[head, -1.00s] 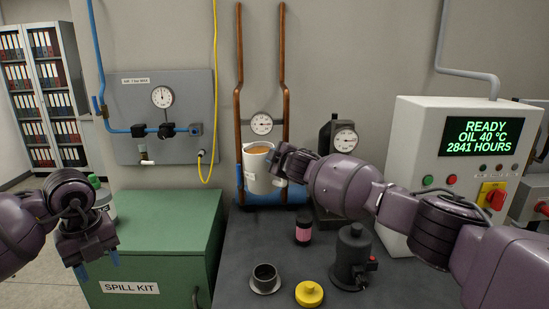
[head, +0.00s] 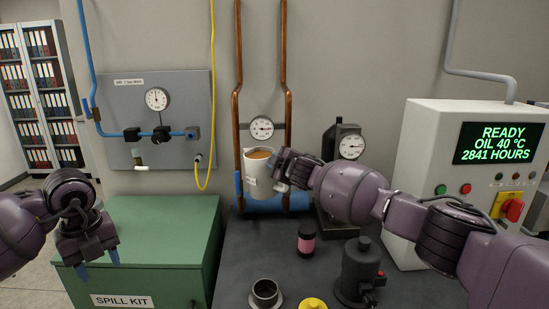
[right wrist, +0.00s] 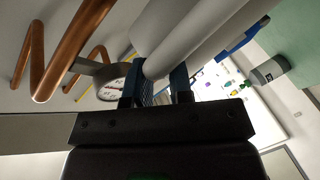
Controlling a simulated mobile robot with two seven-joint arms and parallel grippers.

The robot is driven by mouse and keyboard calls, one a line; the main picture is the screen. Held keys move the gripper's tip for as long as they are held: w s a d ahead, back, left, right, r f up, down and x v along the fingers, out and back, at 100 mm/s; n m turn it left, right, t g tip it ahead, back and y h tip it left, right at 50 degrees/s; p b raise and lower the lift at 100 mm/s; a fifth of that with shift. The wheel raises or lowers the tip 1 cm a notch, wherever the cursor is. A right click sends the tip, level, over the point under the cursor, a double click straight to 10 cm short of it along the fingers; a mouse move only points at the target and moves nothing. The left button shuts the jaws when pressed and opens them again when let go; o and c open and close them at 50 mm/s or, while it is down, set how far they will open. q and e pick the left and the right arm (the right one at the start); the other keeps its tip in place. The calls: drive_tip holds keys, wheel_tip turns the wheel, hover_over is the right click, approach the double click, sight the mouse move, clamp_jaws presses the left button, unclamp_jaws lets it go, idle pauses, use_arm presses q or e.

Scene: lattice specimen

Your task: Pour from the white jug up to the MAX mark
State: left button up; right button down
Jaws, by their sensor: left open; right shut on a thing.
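The white jug (head: 259,180) is in the middle of the head view, with amber-brown liquid near its top. It is held in the air over the back of the bench, close to upright. My right gripper (head: 283,167) is shut on the jug at its right side, where the handle is mostly hidden. In the right wrist view, the jug (right wrist: 195,35) is seen close up at the blue fingers (right wrist: 166,86). My left gripper (head: 99,267) is open and empty in front of the green cabinet. I cannot make out a MAX mark.
On the dark bench (head: 237,265) stand a small dark open cup (head: 265,292), a yellow cap (head: 312,304), a pink-labelled bottle (head: 306,241) and a dark pump-like fitting (head: 357,272). The control box (head: 420,180) stands right.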

drive_tip(key=s+d+f+n+g, duration=0.1)
drive_tip(key=s+f, duration=0.3)
drive_tip(key=s, duration=0.4)
drive_tip(key=s+d+f+n+g+y, duration=0.1)
drive_tip(key=s+d+f+n+g, duration=0.1)
drive_tip(key=s, duration=0.7)
drive_tip(key=s+d+f+n+g, duration=0.1)
drive_tip(key=s+d+f, duration=0.3)
drive_tip(key=s, duration=0.5)
drive_tip(key=shift+s+f+g, duration=0.25)
drive_tip(key=shift+f+g, duration=0.55)
drive_tip(key=shift+f, duration=0.1)
drive_tip(key=shift+a+f+n, duration=0.15)
drive_tip(key=shift+f+n, duration=0.05)
drive_tip(key=shift+n, duration=0.1)
drive_tip(key=shift+r+g, duration=0.1)
drive_tip(key=shift+g, duration=0.2)
